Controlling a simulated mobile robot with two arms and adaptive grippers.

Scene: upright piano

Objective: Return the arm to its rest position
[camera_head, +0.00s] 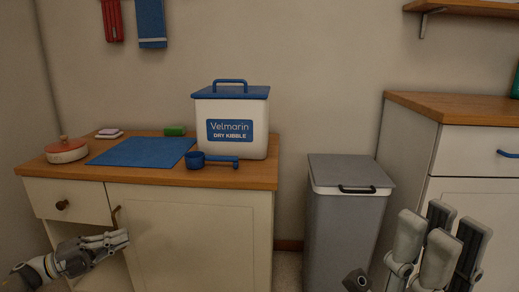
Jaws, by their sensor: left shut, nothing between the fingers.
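My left gripper (117,240) comes in from the lower left, in front of the cabinet (190,235) and below its counter top. Its fingers are closed together and empty, pointing right, close to the door handle; I cannot tell whether it touches. My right gripper (440,238) is at the lower right, with its fingers pointing up and spread apart, in front of the white cabinet (460,190). I see nothing between its fingers.
A grey trash bin (340,235) stands between the cabinets.

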